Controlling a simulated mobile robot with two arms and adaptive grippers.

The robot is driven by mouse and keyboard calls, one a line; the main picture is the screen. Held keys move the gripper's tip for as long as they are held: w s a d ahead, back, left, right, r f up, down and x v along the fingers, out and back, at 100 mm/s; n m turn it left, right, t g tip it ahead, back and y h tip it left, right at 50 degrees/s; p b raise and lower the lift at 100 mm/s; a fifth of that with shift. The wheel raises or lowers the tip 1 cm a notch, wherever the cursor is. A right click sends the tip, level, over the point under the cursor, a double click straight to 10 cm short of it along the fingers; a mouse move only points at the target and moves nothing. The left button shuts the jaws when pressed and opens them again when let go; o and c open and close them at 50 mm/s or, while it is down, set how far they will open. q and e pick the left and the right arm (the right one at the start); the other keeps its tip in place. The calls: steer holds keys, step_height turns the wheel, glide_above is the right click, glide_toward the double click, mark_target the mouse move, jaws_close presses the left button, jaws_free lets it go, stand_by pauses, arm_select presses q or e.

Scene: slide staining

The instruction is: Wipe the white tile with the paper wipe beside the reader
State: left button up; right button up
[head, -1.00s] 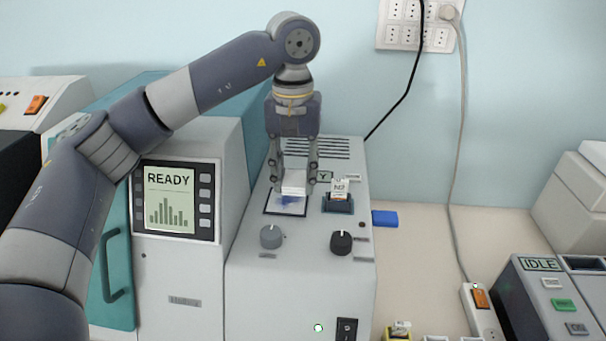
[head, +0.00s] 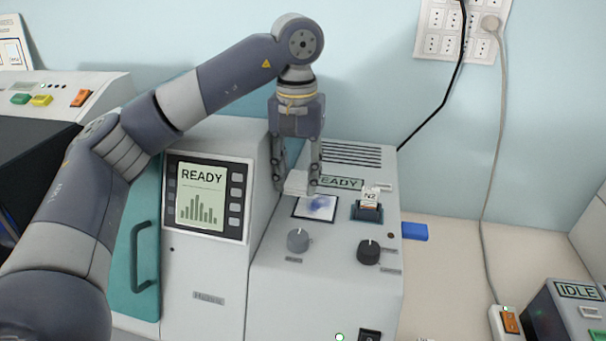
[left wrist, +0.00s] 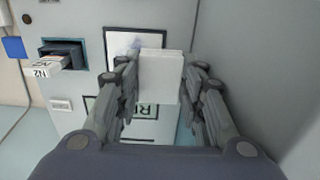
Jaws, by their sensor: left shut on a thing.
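My left gripper (head: 297,182) is shut on a white folded paper wipe (head: 297,183), which also shows between the fingers in the left wrist view (left wrist: 161,77). The white tile (head: 327,207) is a dark-framed square on top of the grey reader (head: 330,275), with a blue-violet smear on it. The wipe is at the tile's far left edge; I cannot tell whether it touches the surface. In the left wrist view the wipe and fingers cover part of the tile (left wrist: 120,43). My right gripper is not in view.
A slide labelled N2 (head: 371,196) stands in a dark slot right of the tile. Two knobs (head: 298,240) are in front. A blue block (head: 414,231) lies right of the reader. The READY screen unit (head: 200,200) stands at left.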

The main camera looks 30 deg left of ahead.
arm_select(q)
steer(key=shift+r, duration=0.1)
step_height(320, 180, up, 5)
steer(key=p, duration=0.5)
steer(key=shift+r, duration=0.45)
step_height(320, 180, up, 3)
steer(key=p, duration=0.3)
steer(key=shift+p, duration=0.3)
